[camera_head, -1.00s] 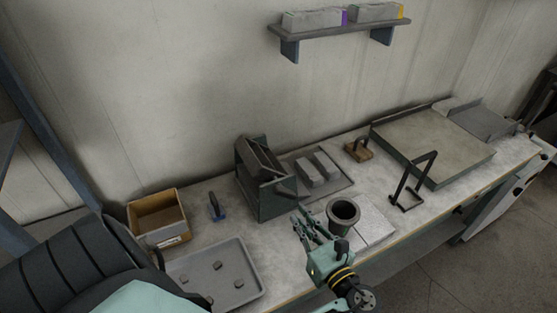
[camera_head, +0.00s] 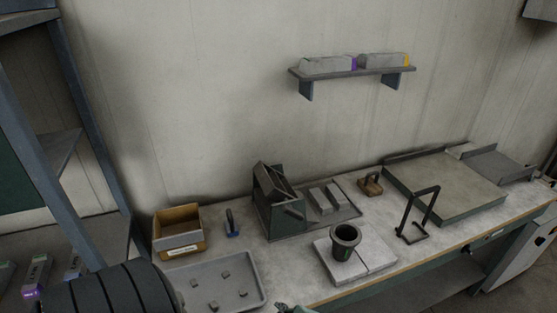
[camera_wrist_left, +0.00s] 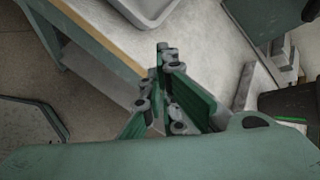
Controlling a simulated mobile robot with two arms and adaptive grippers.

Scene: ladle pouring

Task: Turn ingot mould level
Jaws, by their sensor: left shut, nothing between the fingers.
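The ingot mould (camera_head: 273,184) is a dark grey trough, held steeply tilted in a dark green stand (camera_head: 272,215) on the bench. A short bar juts from the stand's right side. In the left wrist view, a dark green shape at the upper right (camera_wrist_left: 250,15) looks like part of this stand. My left gripper (camera_wrist_left: 163,48) is shut and empty, near the bench's front edge and apart from the stand. In the head view only a teal bit shows at the bottom edge. My right gripper is not in view.
A dark crucible (camera_head: 346,238) stands on pale slabs (camera_head: 340,270) right of the stand. A grey tray (camera_head: 245,292) with several lumps lies to the left, near a cardboard box (camera_head: 178,246). A tray with ingots (camera_head: 345,211) sits right beside the stand.

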